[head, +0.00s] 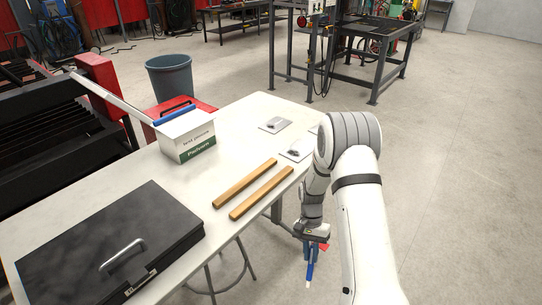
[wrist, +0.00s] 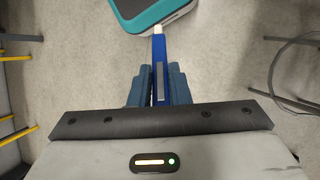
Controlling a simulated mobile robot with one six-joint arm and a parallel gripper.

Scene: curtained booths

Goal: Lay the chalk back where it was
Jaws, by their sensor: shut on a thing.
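My gripper (head: 313,250) hangs off the table's right side, low over the floor. It is shut on a slim blue stick with a white tip, which I take for the chalk in a holder (head: 309,272). The stick points downward in the head view. In the wrist view the chalk (wrist: 158,48) lies between the blue fingers of my gripper (wrist: 157,85), its white end pointing away from the wrist. The place where the chalk lay before cannot be told from these frames.
The white table (head: 140,190) bears a dark case (head: 90,235) with a handle, two wooden bars (head: 262,192), a white-and-green box (head: 190,138) and small pale cards (head: 275,125). A teal-edged thing (wrist: 160,18) lies ahead in the wrist view. Floor at right is clear.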

